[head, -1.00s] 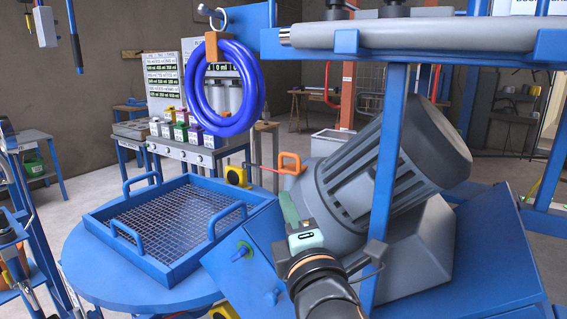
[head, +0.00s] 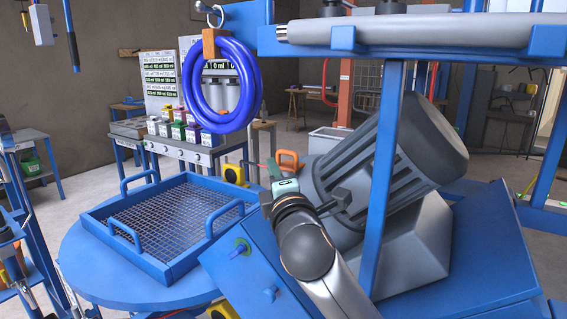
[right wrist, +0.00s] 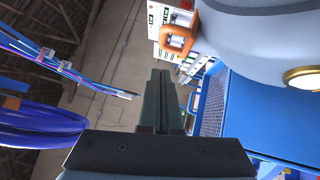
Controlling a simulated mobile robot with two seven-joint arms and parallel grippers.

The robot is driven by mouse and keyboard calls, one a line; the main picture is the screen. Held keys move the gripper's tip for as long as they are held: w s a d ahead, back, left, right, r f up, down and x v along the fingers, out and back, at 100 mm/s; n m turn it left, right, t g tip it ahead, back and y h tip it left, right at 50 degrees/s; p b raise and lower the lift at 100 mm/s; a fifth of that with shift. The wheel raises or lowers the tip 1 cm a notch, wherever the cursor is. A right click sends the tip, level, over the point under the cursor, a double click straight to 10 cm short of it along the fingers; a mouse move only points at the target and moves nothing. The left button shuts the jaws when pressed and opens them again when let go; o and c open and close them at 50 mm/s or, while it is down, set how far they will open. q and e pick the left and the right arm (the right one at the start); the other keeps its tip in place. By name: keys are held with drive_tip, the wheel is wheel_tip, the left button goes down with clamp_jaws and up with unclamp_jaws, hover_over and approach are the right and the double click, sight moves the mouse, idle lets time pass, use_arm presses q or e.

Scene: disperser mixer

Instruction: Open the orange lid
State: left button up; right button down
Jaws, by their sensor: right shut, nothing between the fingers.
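An orange loop-shaped part (head: 288,158) stands at the far left end of the big grey machine body (head: 370,165); I cannot tell whether it belongs to the lid. In the right wrist view this orange loop (right wrist: 178,38) shows at the top, beside the rounded grey body (right wrist: 255,45). My right gripper (head: 274,170) is just left of and below the orange loop in the head view, apart from it as far as I can see. In the right wrist view its dark green fingers (right wrist: 160,82) are shut and empty. My left gripper is not in view.
A blue post (head: 390,170) stands in front of the grey body. A blue tray with wire mesh (head: 110,212) sits on a round blue table (head: 85,255) to the left. Coiled blue hose (head: 250,88) hangs above. Cables (right wrist: 60,62) show at left in the wrist view.

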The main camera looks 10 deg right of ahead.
sight(280, 153)
drive_tip(key=shift+w+d+r, duration=0.15)
drive_tip(key=shift+w+d, duration=0.4)
drive_tip(key=shift+d, duration=0.1)
drive_tip(key=shift+w+d+r, duration=0.15)
drive_tip(key=shift+w+d, duration=0.35)
drive_tip(key=shift+d, duration=0.1)
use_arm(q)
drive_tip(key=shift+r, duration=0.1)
